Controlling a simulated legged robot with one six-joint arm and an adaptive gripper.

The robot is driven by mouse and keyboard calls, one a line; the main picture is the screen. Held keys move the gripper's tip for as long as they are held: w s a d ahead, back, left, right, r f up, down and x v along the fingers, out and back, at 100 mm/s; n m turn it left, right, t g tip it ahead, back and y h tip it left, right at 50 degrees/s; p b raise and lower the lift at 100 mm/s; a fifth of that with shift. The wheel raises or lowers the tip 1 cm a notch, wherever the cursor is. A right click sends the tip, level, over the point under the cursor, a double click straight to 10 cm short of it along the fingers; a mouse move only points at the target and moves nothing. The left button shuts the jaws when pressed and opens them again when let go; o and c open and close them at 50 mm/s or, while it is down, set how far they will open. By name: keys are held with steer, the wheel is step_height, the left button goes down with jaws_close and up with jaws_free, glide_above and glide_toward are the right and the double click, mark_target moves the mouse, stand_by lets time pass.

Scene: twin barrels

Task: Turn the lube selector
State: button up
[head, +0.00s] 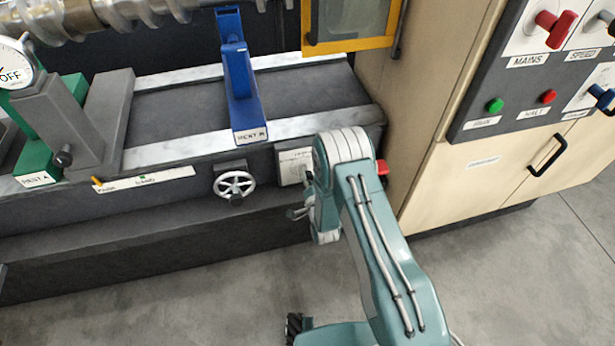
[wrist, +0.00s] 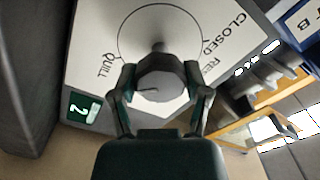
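In the wrist view, a pale grey faceted knob (wrist: 160,82) stands out from a white plate (wrist: 105,40) printed with a circle and the words QUILL, CLOSED and one starting RE. It looks like the lube selector. My gripper (wrist: 160,74) has one finger on each side of the knob, very close to it; I cannot tell whether the fingers touch it. In the head view my gripper (head: 299,212) is low at the bench front, partly hidden by my arm. A white plate (head: 290,162) shows just above it, with its right part hidden.
A small handwheel (head: 234,184) is left of my gripper on the bench front. A blue rest (head: 239,85) stands above. A wooden cabinet (head: 490,185) with a control panel (head: 515,85) stands at right. A green tile reading 2 (wrist: 84,107) is beside the knob. The floor in front is clear.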

steer(key=shift+c, duration=0.7)
